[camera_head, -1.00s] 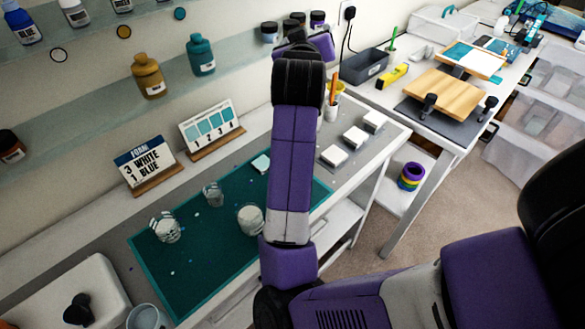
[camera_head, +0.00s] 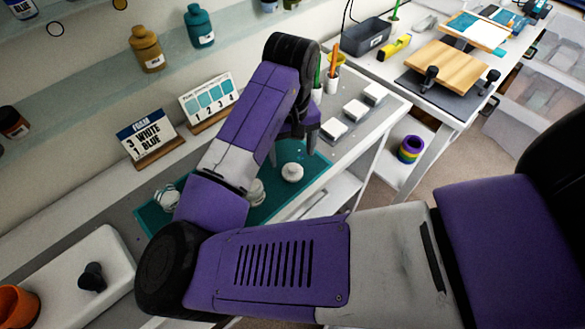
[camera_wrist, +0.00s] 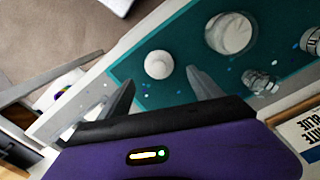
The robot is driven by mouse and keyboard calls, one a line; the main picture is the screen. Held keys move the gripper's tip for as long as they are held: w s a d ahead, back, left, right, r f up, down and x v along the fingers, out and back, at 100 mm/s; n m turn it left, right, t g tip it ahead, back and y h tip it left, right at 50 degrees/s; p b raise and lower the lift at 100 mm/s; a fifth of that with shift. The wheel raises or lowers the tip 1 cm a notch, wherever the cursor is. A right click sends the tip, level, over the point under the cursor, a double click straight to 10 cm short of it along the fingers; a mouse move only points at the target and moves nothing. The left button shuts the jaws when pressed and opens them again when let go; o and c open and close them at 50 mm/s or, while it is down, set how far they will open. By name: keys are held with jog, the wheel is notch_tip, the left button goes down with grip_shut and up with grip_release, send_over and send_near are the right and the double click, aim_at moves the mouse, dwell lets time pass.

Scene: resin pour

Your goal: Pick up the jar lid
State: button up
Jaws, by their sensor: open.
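The jar lid (camera_head: 292,172) looks like a small round white piece with a raised top. It lies on the teal mat near the front edge. In the wrist view the lid (camera_wrist: 158,64) is just beyond and between the fingertips. My gripper (camera_wrist: 161,76) is open, with nothing between its fingers. In the head view its fingers are above and behind the lid, partly hidden by my arm. A wider jar with whitish contents (camera_wrist: 230,34) stands on the mat beside the lid; my arm partly hides this jar (camera_head: 257,192) in the head view.
Clear cups (camera_wrist: 260,82) stand on the teal mat (camera_wrist: 185,35). Several white blocks (camera_head: 333,130) lie to the right. Two sign cards (camera_head: 147,138) stand along the back. A white tray (camera_head: 60,260) is at the lower left.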

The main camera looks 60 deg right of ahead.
aim_at(292, 166)
notch_tip(292, 166, down, 5)
jog(key=shift+s+a+r+p, duration=0.1)
jog(key=shift+s+p, duration=0.05)
jog(key=shift+p, duration=0.25)
jog(key=c, duration=1.3)
jog(key=shift+c, duration=0.2)
jog(key=shift+r, duration=0.1)
